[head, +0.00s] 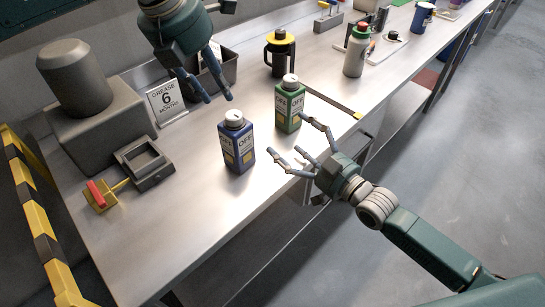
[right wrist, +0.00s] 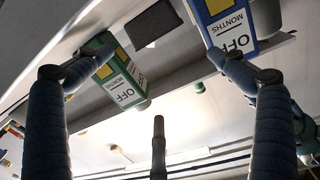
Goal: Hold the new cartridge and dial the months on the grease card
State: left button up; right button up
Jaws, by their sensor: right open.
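The grease card (head: 167,102) stands at the back left of the bench and reads "GREASE 6 MONTHS". A blue cartridge (head: 237,155) with a white cap stands upright in front of it. A green cartridge (head: 288,112) stands upright behind and right of the blue one. Both labels read "OFF"; they also show inverted in the right wrist view, green (right wrist: 118,82) and blue (right wrist: 233,38). My right gripper (head: 301,146) is open and empty at the bench's front edge, beside both cartridges. My left gripper (head: 218,98) hangs open and empty above the bench, right of the card.
A grey pump block (head: 95,120) and a small open square box (head: 145,165) are at the left. A dark bin (head: 217,72) is behind my left gripper. A black jug (head: 279,55) and a grey bottle (head: 356,52) stand farther back.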

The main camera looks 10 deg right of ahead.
aim_at(241, 137)
jog(key=s+a, duration=0.1)
jog(key=a, duration=0.1)
jog(key=s+a+n+g+y, duration=0.1)
jog(key=s+a, duration=0.1)
jog(key=s+a+n+y, duration=0.1)
jog(key=s+a, duration=0.1)
jog(key=shift+s+a+r, duration=0.2)
jog(key=shift+s+r, duration=0.05)
jog(key=shift+r, duration=0.05)
jog(key=x, duration=1)
jog(key=shift+w+a+f, duration=0.1)
jog(key=shift+w+a, duration=0.1)
jog(key=shift+a, duration=0.1)
jog(key=c, duration=1.4)
